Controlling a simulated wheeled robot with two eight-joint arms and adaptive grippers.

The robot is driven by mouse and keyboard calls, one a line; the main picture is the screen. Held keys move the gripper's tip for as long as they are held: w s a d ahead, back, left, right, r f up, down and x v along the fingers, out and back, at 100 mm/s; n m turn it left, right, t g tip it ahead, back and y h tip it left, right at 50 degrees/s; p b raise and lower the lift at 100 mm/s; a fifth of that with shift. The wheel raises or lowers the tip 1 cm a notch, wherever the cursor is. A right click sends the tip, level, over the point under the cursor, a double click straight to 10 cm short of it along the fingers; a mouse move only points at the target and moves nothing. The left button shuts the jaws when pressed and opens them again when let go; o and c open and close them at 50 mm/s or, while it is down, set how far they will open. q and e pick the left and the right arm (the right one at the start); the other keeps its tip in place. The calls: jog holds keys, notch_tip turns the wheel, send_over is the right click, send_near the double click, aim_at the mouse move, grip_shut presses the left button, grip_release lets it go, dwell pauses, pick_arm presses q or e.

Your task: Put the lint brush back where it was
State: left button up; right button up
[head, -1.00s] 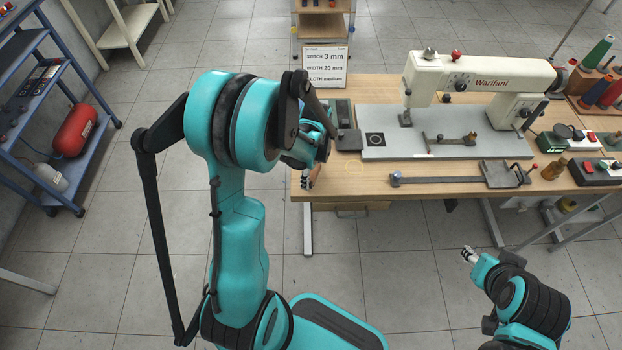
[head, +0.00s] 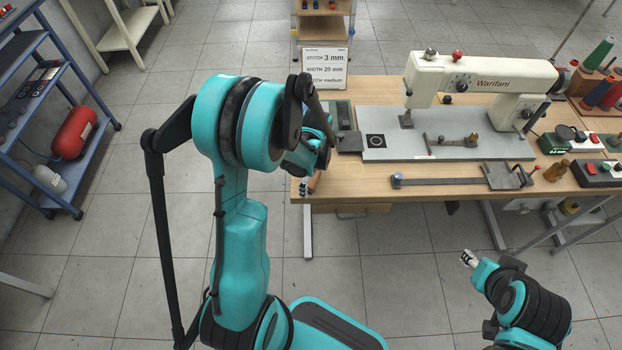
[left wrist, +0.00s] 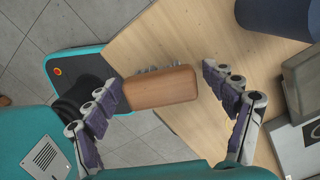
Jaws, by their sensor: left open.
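The lint brush (left wrist: 160,88) shows in the left wrist view as a brown wooden block with a grey fringe along one side. It lies over the front left corner area of the table, between the spread fingers of my left gripper (left wrist: 168,98). A gap shows on the right finger's side; the left finger is close to the block's end, and touch cannot be told. In the head view the brush (head: 314,181) is a small brown piece by the table's left edge, partly hidden by my left gripper (head: 306,187). My right gripper (head: 468,258) is away from the table, its opening unclear.
The sewing machine (head: 478,80) stands on a grey plate on the wooden table (head: 360,184). A sign (head: 325,68) stands behind. A metal bar with a clamp (head: 440,182) lies near the front edge. Bare wood lies right of the brush.

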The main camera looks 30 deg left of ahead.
pick_arm(q)
notch_tip(320, 180, up, 12)
jog(key=p, duration=0.4)
jog(key=s+d+r+n+t, duration=0.7)
jog(key=s+d+r+n, duration=0.4)
jog(key=n, duration=0.5)
jog(key=shift+r+n+h, duration=0.15)
jog(key=shift+n+h, duration=0.15)
jog(key=shift+f, duration=0.2)
